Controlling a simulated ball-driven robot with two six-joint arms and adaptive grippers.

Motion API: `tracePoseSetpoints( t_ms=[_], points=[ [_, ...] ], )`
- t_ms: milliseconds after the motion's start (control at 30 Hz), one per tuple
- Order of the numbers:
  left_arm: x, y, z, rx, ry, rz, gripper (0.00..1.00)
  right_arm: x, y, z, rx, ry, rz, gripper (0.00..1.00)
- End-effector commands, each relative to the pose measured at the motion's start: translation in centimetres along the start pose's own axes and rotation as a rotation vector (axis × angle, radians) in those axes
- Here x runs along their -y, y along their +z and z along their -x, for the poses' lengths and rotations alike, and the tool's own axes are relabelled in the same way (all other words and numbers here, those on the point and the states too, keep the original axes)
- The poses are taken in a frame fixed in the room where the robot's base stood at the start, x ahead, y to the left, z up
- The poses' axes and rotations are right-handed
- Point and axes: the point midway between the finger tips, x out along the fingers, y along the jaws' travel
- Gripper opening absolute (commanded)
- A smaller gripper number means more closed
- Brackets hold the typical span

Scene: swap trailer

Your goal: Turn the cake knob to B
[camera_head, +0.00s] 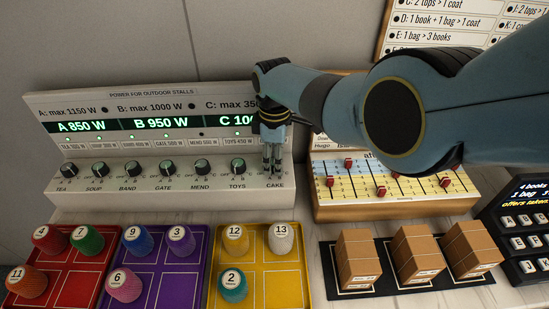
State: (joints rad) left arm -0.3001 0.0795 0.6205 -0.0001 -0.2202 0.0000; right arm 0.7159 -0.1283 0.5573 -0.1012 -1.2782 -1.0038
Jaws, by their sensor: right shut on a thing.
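The power panel (120,198) for outdoor stalls stands at the back left, with a row of dark knobs above the labels TEA, SOUP, BAND, GATE, MEND, TOYS and CAKE. My right gripper (272,172) points down at the right end of the row, above the CAKE label (275,185). It is shut on the cake knob, which its fingers hide, so the knob's setting cannot be read. The display reads A 850 W (82,126), B 950 W (154,124) and a C value partly covered by my right arm. My left gripper is not in view.
The toys knob (238,167) is just left of my gripper. A slider board (400,208) with red sliders stands close on the right. In front are red, purple and yellow trays (262,292) with numbered spools, and a black mat (330,258) with brown boxes.

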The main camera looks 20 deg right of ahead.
Motion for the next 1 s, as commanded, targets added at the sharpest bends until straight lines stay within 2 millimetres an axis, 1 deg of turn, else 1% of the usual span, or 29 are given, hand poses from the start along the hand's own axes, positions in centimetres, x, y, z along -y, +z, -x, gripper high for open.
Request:
tracePoseSetpoints(
  t_ms=[133,167,300,333,600,733,867,933,1000],
  points=[
    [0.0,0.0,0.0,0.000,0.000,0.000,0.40,0.0,-0.1,0.1,-0.002,0.001,-0.001,0.03],
    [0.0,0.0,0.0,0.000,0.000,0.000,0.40,0.0,-0.1,0.1,-0.002,0.001,-0.001,0.37],
    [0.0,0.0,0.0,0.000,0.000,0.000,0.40,0.0,-0.1,0.0,-0.001,0.001,-0.001,0.56],
    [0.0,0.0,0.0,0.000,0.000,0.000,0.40,0.0,-0.1,0.0,-0.001,0.000,-0.001,0.58],
    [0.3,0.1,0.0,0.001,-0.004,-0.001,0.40,0.0,0.0,0.1,-0.001,0.000,-0.001,0.58],
    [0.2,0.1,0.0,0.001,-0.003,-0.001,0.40,-0.1,-0.1,0.7,-0.002,0.001,-0.001,0.58],
    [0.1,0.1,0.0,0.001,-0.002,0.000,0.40,-0.1,-0.1,2.2,-0.003,0.003,-0.001,0.58],
    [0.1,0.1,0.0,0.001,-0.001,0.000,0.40,0.0,-0.1,3.4,-0.004,0.003,-0.001,0.58],
    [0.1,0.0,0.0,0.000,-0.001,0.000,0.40,-0.1,-0.2,5.1,-0.004,0.004,-0.001,0.58]
  ],
)
